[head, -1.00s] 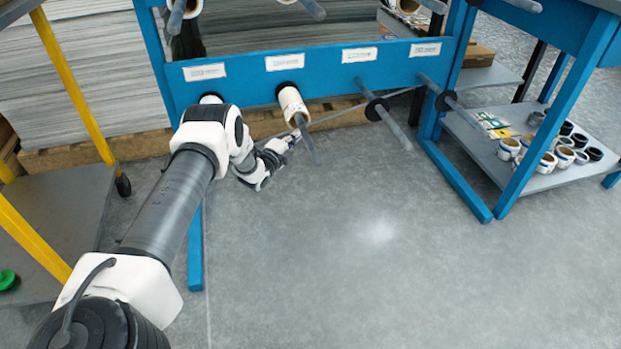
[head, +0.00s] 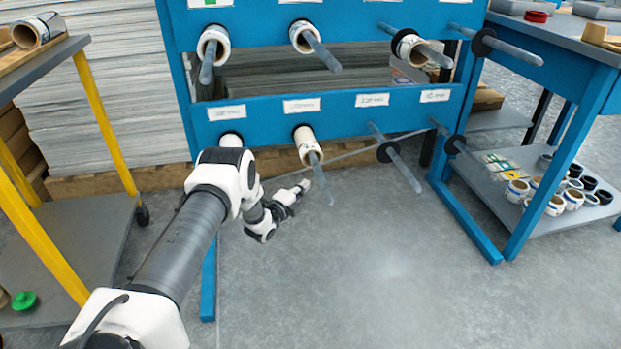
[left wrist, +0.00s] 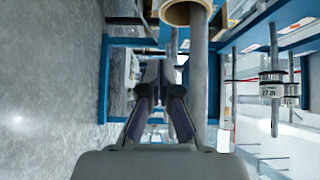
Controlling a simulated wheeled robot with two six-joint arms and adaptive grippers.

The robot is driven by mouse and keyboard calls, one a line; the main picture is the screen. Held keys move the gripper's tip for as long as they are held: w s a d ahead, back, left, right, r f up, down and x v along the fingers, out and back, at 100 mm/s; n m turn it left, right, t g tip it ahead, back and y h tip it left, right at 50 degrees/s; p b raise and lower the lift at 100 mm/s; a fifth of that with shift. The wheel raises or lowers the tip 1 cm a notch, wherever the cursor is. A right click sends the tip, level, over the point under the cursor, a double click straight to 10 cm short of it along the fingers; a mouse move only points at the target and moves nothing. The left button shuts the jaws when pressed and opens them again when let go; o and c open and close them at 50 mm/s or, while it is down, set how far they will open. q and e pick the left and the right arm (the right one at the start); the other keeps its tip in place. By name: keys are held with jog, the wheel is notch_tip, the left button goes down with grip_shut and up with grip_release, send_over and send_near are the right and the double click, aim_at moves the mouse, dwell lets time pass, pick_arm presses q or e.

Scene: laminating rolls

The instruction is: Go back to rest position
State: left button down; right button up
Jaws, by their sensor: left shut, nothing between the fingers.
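My left arm reaches in from the lower left in the head view. My left gripper (head: 300,188) is in front of the blue rack's lower row, just left of and beneath a grey peg with a roll (head: 307,143). It is shut and empty. In the left wrist view its fingers (left wrist: 160,75) come together at the tips, and a roll (left wrist: 187,13) on a peg shows close beside them. My right gripper does not show in any view.
The blue rack (head: 255,123) has two rows of pegs, several with rolls. A yellow-framed cart (head: 75,225) stands at left. A workbench with a lower shelf (head: 590,215) of small rolls stands at right. The grey floor (head: 370,280) in front is clear.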

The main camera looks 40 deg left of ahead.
pick_arm(q)
jog(key=s+p, duration=0.1)
jog(key=s, duration=0.1)
jog(key=s+p, duration=0.1)
jog(key=s, duration=0.2)
jog(key=shift+s+d, duration=0.2)
jog(key=shift+s, duration=0.05)
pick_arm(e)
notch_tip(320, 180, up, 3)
